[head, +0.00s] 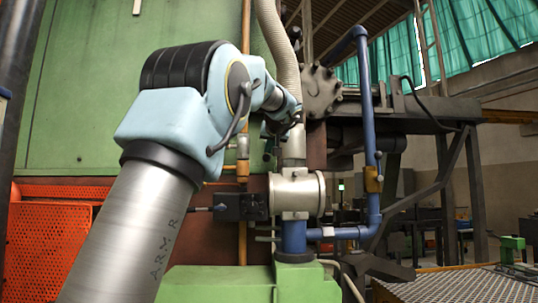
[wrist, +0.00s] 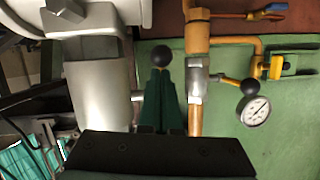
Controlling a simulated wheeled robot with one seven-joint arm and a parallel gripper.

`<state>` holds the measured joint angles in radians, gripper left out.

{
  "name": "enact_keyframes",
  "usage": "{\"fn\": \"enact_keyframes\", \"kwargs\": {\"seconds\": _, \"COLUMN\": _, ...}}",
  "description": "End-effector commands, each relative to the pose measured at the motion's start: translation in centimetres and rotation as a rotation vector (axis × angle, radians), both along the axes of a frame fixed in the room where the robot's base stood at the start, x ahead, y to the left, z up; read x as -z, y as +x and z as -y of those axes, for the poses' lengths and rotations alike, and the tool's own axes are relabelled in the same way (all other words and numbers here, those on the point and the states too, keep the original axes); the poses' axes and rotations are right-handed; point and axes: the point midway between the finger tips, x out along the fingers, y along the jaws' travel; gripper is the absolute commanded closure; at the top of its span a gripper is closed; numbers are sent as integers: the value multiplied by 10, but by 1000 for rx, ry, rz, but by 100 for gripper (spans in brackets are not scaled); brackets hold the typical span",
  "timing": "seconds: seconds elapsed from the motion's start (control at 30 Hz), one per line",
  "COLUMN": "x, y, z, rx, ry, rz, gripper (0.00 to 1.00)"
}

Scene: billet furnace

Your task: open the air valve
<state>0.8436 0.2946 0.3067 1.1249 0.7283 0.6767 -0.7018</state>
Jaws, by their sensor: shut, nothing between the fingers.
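A copper pipe with a brass valve body (wrist: 198,40) and a silver fitting (wrist: 197,88) runs upright in the wrist view; the brass part also shows in the head view (head: 243,171). A black ball knob (wrist: 163,56) stands just beyond my fingertips, left of the brass body; its stem is hidden, and I cannot tell whether the fingers touch it. A second black ball knob (wrist: 250,86) sits on a short lever to the right. I cannot tell which knob belongs to the air valve. My gripper (wrist: 161,73) has its dark green fingers together, empty.
A pressure gauge (wrist: 257,110) and a yellow bracket (wrist: 275,66) are right of the pipe. A thick grey pipe (wrist: 98,88) stands close on the left. A blue pipe (head: 370,110) with a yellow fitting (head: 373,180) rises farther right. A black box (head: 240,207) sits below.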

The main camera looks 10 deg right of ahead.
Motion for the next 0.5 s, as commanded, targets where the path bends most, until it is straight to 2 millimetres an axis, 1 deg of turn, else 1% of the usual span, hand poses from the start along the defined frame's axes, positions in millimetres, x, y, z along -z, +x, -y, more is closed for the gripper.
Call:
{"fn": "enact_keyframes", "kwargs": {"seconds": 0.03, "x": 11, "y": 1, "z": 0, "rx": -1, "ry": -1, "rz": 13, "gripper": 100}}
{"fn": "enact_keyframes", "kwargs": {"seconds": 0.3, "x": 24, "y": 5, "z": 1, "rx": -1, "ry": -20, "rz": 122, "gripper": 100}}
{"fn": "enact_keyframes", "kwargs": {"seconds": 0.5, "x": 29, "y": 10, "z": 2, "rx": -1, "ry": -37, "rz": 217, "gripper": 100}}
